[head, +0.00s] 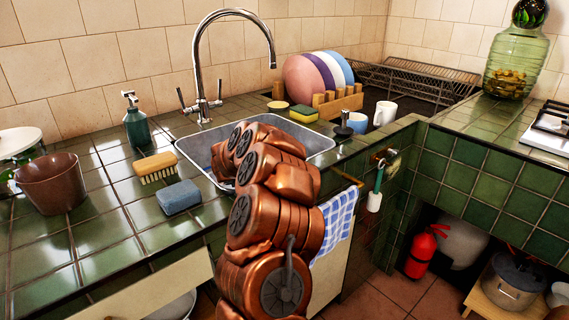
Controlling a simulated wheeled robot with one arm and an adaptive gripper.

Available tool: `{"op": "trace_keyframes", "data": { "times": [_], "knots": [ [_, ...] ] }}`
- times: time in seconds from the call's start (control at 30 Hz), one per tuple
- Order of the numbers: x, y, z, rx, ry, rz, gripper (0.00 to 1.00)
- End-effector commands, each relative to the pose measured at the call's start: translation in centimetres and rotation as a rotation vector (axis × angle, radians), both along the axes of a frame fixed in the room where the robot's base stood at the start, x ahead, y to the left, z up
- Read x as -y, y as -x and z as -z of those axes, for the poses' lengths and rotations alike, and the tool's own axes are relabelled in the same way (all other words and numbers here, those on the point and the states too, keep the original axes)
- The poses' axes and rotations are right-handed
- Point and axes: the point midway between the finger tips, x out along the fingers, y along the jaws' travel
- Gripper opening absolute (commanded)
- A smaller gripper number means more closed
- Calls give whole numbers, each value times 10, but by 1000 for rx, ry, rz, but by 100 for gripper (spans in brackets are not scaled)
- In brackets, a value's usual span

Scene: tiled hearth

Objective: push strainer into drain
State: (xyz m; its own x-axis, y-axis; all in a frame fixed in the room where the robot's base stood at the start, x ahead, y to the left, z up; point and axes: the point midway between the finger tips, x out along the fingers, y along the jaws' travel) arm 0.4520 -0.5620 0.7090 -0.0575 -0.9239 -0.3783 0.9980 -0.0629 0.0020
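The metal sink (318,141) is set into the green tiled counter, under a tall chrome tap (202,105). My copper-coloured arm reaches up from the bottom of the picture and over the sink, covering most of its basin. My gripper is hidden behind the arm, so I cannot see its fingers or whether it holds anything. The strainer and the drain do not show; the arm hides the basin floor where the drain might lie.
Left of the sink are a wooden brush (156,167), a blue sponge (179,197), a soap bottle (136,122) and a brown pot (51,183). Right of it stand a plate rack (338,103), a yellow-green sponge (304,113) and cups (385,112). A checked towel (338,222) hangs in front.

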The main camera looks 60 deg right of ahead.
Motion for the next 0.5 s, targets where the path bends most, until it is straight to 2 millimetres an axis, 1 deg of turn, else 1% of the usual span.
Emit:
{"op": "trace_keyframes", "data": {
  "times": [0.07, 0.1, 0.37, 0.5],
  "knots": [
    [-1, 0, 3, -1, -5, 1, 0],
    [-1, 0, 3, -1, -5, 1, 25],
    [-1, 0, 3, -2, -4, 0, 52],
    [0, 0, 2, -2, -3, 0, 53]
  ]
}}
